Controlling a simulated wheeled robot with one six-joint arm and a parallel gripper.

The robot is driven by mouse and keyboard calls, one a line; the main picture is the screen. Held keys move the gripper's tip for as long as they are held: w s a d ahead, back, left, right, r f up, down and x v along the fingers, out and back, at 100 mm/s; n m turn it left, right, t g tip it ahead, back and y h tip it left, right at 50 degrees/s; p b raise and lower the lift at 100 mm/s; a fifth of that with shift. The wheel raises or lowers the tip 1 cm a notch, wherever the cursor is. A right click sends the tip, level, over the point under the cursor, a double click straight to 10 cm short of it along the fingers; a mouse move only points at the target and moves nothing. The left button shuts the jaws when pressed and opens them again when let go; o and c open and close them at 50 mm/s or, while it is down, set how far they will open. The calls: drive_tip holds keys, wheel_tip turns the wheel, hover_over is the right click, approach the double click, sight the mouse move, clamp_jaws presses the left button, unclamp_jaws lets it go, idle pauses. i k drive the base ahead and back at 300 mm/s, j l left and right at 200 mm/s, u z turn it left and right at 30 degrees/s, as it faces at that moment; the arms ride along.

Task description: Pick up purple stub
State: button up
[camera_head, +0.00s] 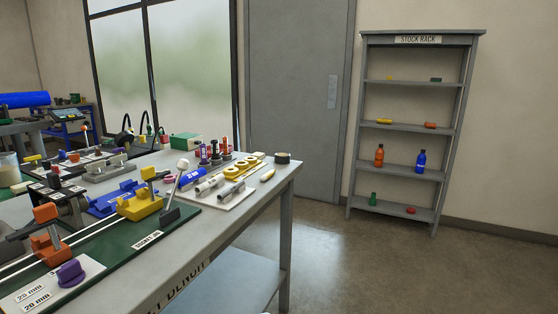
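The purple stub (71,274) is a short, rounded purple piece at the lower left.
The grey bench (230,215) carries a yellow fixture (139,205), a lever with a white knob (182,165) and a tray of tools. A stock rack (408,172) stands at the right wall. Open floor (360,265) lies between them.

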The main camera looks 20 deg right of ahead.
sight(203, 155)
drive_tip(key=i+l+u, duration=0.25)
drive_tip(key=i+l, duration=0.7)
drive_tip(key=i, duration=0.15)
drive_tip(key=i+l+u, duration=0.25)
drive_tip(key=i+l, duration=0.8)
